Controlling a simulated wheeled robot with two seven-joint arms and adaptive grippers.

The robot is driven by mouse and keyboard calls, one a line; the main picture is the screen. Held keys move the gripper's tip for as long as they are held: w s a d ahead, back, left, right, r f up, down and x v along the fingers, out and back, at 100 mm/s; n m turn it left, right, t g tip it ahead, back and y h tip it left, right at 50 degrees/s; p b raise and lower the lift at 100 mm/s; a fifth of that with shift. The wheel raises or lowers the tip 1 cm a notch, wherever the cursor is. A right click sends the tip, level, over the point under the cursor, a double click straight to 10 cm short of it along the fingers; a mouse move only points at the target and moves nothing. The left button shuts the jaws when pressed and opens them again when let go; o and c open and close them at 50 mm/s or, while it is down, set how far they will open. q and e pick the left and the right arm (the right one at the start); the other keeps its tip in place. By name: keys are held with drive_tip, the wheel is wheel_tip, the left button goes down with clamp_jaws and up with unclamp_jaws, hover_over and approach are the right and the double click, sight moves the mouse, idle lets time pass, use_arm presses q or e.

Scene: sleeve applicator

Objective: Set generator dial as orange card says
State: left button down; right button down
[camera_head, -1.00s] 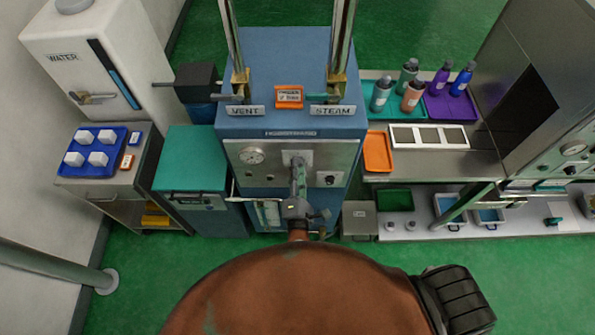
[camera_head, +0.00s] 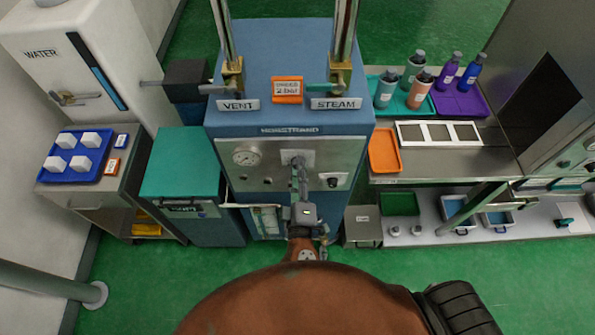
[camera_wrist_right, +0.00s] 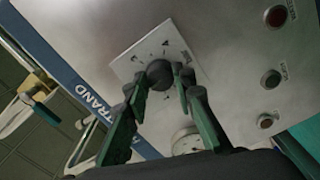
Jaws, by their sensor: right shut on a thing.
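The blue steam generator (camera_head: 290,60) with a metal front panel stands in the middle of the head view. An orange card (camera_head: 287,90) stands on its top between the VENT and STEAM labels. Its lower line appears to read "2 bar"; its upper line is too small to read surely. The black dial knob (camera_wrist_right: 160,75) sits on a white marked plate (camera_wrist_right: 140,60) in the right wrist view. My right gripper (camera_head: 298,172) reaches the panel, its fingers shut on the knob from both sides. The dial's pointer setting cannot be read. My left gripper is not in view.
Vent and steam valve handles stand above. A teal-topped cabinet (camera_head: 180,165) is to the left. A bench with an orange tray (camera_head: 384,150) is to the right.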

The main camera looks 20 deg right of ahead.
drive_tip(key=shift+a+m+b, duration=0.1)
drive_tip(key=shift+m+b, duration=0.2)
drive_tip(key=shift+m, duration=0.2)
drive_tip(key=c, duration=1.7)
unclamp_jaws()
drive_tip(key=shift+o, duration=0.4)
